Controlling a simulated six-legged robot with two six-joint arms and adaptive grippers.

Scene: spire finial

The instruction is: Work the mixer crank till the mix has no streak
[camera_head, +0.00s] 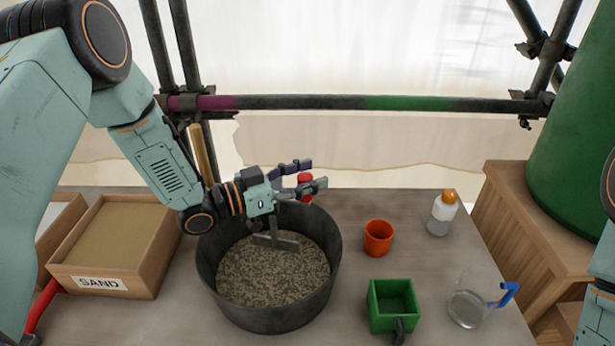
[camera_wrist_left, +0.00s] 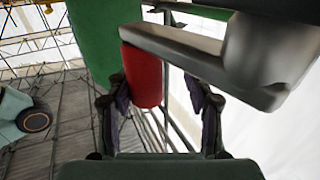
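The dark round mixer tub (camera_head: 215,275) stands on the table and holds a speckled grey-tan mix (camera_head: 270,280). I make out no clear streak in it from here. A grey paddle (camera_head: 275,242) stands in the mix. The crank's red knob (camera_head: 305,181) is above the tub's far side. My left gripper (camera_head: 316,174) is open around the knob. In the left wrist view the red knob (camera_wrist_left: 142,78) hangs from the grey crank arm (camera_wrist_left: 185,50), nearer the left finger, with a clear gap to the right finger.
A wooden sand box (camera_head: 115,240) is left of the tub. An orange cup (camera_head: 378,238), a green box (camera_head: 393,303), a clear jug (camera_head: 468,305) and an orange-capped bottle (camera_head: 442,212) stand to its right. A scaffold rail (camera_head: 300,103) crosses behind the table.

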